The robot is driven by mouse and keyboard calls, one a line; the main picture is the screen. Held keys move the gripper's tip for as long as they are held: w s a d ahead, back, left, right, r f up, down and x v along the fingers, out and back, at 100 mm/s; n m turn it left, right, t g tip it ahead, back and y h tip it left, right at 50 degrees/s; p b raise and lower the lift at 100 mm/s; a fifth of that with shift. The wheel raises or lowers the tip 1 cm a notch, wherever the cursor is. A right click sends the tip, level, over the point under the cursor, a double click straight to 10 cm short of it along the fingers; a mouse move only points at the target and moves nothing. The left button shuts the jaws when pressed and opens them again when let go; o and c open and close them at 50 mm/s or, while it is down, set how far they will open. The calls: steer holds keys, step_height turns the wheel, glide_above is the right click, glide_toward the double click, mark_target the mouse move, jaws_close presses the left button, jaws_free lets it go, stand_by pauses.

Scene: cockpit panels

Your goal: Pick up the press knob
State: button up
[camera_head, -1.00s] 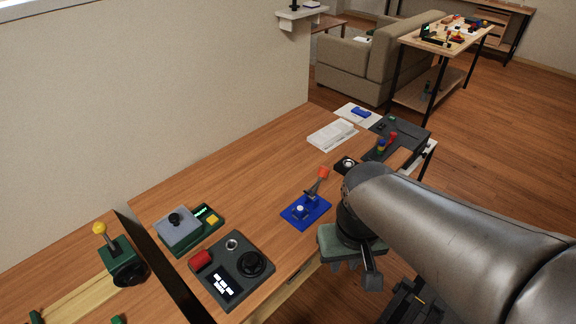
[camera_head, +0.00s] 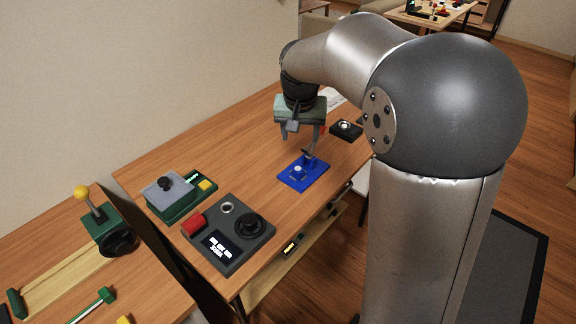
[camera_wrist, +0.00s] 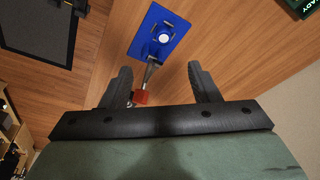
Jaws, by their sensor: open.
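A blue plate (camera_head: 290,181) with a lever and a round white disc (camera_head: 298,169) sits on the wooden table; the plate also shows in the wrist view (camera_wrist: 140,48). The lever ends in a red block (camera_wrist: 140,97). I cannot tell for sure which part is the press knob. My gripper (camera_head: 301,138) points down above the plate's far side. In the wrist view my gripper (camera_wrist: 160,72) is open, with the red block between its fingers, closer to the left finger. I see no grip on it. In the head view the gripper mostly hides the red block.
A small black box (camera_head: 346,130) with a round button stands right of the gripper. At the left are a dark control panel (camera_head: 240,249) with a red part and black dial, and a green-grey box (camera_head: 168,194). Table is bare between these boxes and the wall.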

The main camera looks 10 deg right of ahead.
steer(key=w+f, duration=0.1)
steer(key=w, duration=0.1)
steer(key=p, duration=0.2)
glide_toward(298, 169)
steer(key=x, duration=0.9)
steer(key=shift+r, duration=0.1)
steer(key=c, duration=1.1)
